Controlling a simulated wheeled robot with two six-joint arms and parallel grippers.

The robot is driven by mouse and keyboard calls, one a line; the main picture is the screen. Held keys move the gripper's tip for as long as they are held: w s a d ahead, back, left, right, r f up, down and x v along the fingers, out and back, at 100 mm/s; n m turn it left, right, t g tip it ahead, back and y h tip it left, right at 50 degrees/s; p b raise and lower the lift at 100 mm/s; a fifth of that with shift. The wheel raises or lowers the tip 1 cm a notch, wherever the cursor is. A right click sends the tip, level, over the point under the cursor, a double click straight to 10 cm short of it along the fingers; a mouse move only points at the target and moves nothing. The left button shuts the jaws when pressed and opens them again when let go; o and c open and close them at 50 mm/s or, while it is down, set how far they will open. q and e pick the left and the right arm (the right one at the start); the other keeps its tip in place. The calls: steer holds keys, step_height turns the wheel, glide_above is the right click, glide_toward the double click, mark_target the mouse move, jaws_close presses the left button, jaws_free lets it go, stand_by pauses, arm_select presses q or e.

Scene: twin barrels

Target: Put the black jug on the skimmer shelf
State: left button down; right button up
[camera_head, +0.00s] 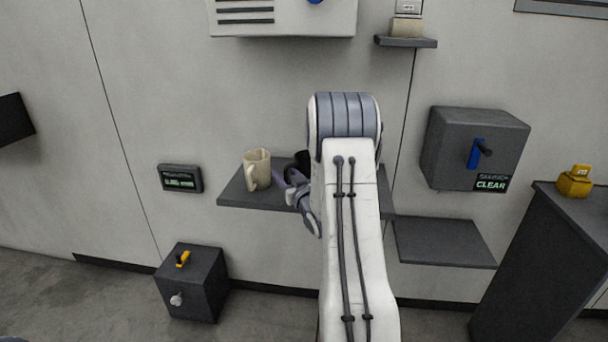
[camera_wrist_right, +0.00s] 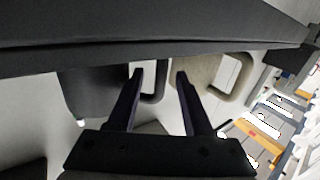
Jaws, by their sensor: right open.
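The black jug (camera_head: 302,158) stands on a dark wall shelf (camera_head: 235,190), mostly hidden behind my right arm in the head view. In the right wrist view the black jug (camera_wrist_right: 92,90) appears upside down, its handle towards the beige jug. My right gripper (camera_head: 286,180) is open at the shelf. In the wrist view its fingers (camera_wrist_right: 159,74) stand apart, with the black jug's handle (camera_wrist_right: 160,85) showing between them; I cannot tell whether they touch it. A bare dark shelf (camera_head: 445,242) is at the right, below the box marked CLEAR. My left gripper is out of view.
A beige jug (camera_head: 257,168) stands left of the black jug, close to my right finger in the wrist view. A grey box with a blue lever (camera_head: 475,150) hangs on the wall at right. A dark cabinet (camera_head: 540,260) stands beyond the bare shelf. A small dark box (camera_head: 192,285) is low left.

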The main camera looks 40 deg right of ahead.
jaws_close()
stand_by(1.4)
